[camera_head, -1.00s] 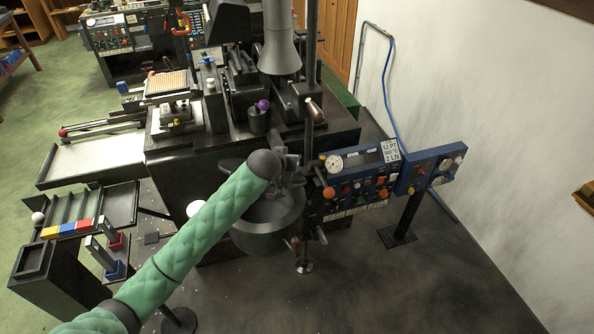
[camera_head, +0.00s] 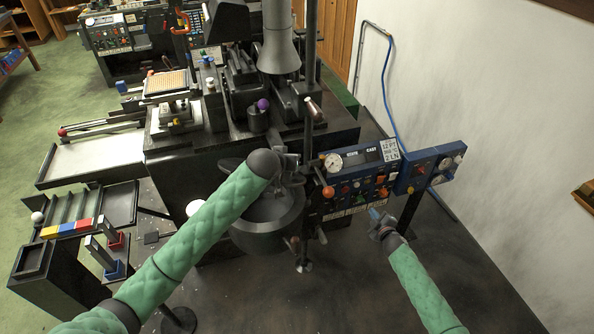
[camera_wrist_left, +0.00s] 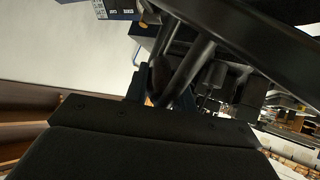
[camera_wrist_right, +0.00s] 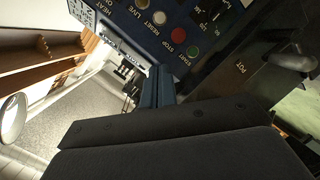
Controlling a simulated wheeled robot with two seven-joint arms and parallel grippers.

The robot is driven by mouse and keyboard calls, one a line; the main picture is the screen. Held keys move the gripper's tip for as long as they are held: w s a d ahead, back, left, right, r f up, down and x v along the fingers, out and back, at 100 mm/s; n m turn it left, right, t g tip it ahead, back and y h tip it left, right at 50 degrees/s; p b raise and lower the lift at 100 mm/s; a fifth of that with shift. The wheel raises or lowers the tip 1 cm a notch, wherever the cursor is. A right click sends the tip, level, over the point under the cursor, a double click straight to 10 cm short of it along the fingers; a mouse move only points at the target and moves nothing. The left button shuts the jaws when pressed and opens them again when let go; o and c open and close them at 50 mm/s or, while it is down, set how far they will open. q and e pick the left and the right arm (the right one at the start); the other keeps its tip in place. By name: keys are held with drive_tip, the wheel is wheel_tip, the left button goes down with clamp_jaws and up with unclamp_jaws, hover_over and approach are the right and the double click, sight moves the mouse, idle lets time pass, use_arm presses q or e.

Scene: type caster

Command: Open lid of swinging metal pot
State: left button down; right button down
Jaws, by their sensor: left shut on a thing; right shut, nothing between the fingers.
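The dark metal pot (camera_head: 262,238) hangs at the front of the black casting machine, left of the blue control panel. My left gripper (camera_head: 291,172) is at the pot's upper back edge, shut on a dark part that looks like the lid's handle. The arm covers part of the pot and lid, so how far the lid is raised is hard to tell. In the left wrist view, a dark brown rounded piece (camera_wrist_left: 160,76) shows near the fingers. My right gripper (camera_head: 377,216) is shut and empty, in front of and below the panel; its blue fingers show in the right wrist view (camera_wrist_right: 157,88).
The blue control panel (camera_head: 362,180) with buttons and gauges stands right of the pot, close to my right gripper. A dark vertical post (camera_head: 308,130) rises behind the pot. Floor (camera_head: 480,270) at the right is clear up to the white wall.

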sight(297, 180)
use_arm(q)
drive_tip(key=shift+w+r, duration=0.1)
use_arm(e)
drive_tip(key=a+r+n+y, duration=0.4)
drive_tip(key=a+r+n, duration=0.2)
drive_tip(key=r, duration=0.5)
drive_tip(key=a+r+n+y, duration=0.4)
drive_tip(key=a+r+n, duration=0.2)
drive_tip(key=r, duration=0.5)
drive_tip(key=s+a+r+n+g+y, duration=0.6)
drive_tip(key=s+a+n+g, duration=0.3)
drive_tip(key=n, duration=0.7)
drive_tip(key=shift+t, duration=0.7)
drive_tip(key=x, duration=1)
drive_tip(key=shift+w+a+r, duration=0.1)
drive_tip(key=shift+w+a, duration=0.1)
drive_tip(key=shift+w, duration=0.2)
